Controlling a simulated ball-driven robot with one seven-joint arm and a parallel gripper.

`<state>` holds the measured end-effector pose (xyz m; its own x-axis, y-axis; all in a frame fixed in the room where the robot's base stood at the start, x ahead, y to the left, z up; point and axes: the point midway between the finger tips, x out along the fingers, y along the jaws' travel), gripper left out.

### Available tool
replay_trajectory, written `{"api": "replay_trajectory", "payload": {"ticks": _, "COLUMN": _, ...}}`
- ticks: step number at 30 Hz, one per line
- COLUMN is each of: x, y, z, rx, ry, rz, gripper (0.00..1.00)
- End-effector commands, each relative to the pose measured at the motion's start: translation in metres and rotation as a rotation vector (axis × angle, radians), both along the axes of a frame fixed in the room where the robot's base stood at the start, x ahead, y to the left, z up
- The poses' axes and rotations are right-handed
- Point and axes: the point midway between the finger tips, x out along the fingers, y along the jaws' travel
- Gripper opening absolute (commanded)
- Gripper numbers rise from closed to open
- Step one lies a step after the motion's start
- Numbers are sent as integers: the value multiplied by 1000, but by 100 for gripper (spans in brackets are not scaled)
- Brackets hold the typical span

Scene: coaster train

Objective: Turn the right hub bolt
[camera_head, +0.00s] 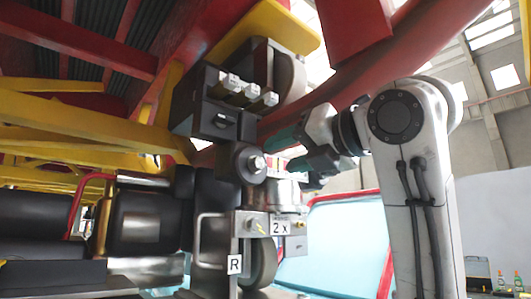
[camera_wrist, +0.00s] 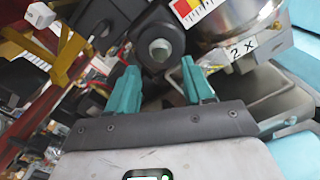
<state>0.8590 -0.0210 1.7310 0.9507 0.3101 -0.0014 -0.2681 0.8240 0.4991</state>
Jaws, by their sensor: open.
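A hub bolt (camera_head: 257,163) with a silvery head sits in the middle of a dark round hub (camera_head: 238,158), on the wheel assembly at picture centre. In the wrist view a bolt (camera_wrist: 160,48) in a dark round housing shows just beyond the fingertips, roughly midway between them. My gripper (camera_head: 284,152) has teal fingers and comes in from the right, close beside the hub. In the wrist view my gripper (camera_wrist: 158,68) is open, with nothing between its fingers. I cannot tell if any finger touches the housing.
A dark block with several pale square-ended bars (camera_head: 245,90) stands above the hub. Below are a "2 X" plate (camera_head: 281,228), an "R" label (camera_head: 234,264) and a lower wheel (camera_head: 262,262). Red and yellow beams crowd the upper left. A light blue car body (camera_head: 340,240) lies at lower right.

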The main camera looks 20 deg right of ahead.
Motion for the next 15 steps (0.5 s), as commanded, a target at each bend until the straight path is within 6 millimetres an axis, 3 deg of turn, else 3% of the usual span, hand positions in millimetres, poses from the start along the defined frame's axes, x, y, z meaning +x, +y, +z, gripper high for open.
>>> {"api": "replay_trajectory", "payload": {"ticks": 7, "x": 39, "y": 13, "z": 2, "rx": 3, "ry": 3, "rz": 0, "gripper": 51}}
{"api": "replay_trajectory", "payload": {"ticks": 15, "x": 55, "y": 18, "z": 0, "rx": 2, "ry": 0, "rz": -1, "gripper": 51}}
